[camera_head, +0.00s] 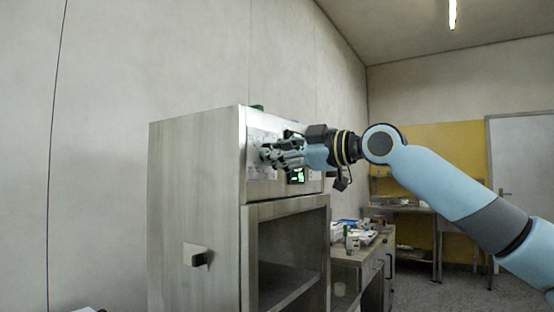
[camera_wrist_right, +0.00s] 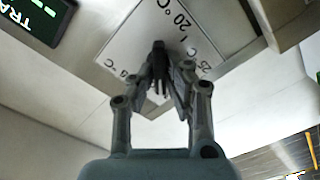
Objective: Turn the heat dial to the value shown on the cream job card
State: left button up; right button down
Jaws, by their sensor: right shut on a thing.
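My right gripper (camera_head: 270,155) reaches in from the right to the front panel of the steel machine (camera_head: 195,150). In the right wrist view its fingers (camera_wrist_right: 162,90) are shut on the dark heat dial (camera_wrist_right: 158,60). The dial sits on a pale plate (camera_wrist_right: 120,48) with printed °C marks, among them 20 and 25. The fingers cover part of the dial, and I cannot tell which mark it points to. In the head view the gripper hides the dial. I cannot make out the cream job card. My left gripper is out of view.
A dark display (camera_head: 297,176) with green characters is beside the gripper; it shows partly in the wrist view (camera_wrist_right: 35,15). An open recess (camera_head: 290,250) lies below the panel. A cluttered bench (camera_head: 360,250) stands behind, right.

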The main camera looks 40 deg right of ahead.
jog(key=shift+n+b, duration=0.3)
jog(key=shift+n, duration=0.8)
jog(key=c, duration=1.4)
grip_release()
jog(key=shift+d, duration=0.1)
jog(key=shift+o, duration=0.2)
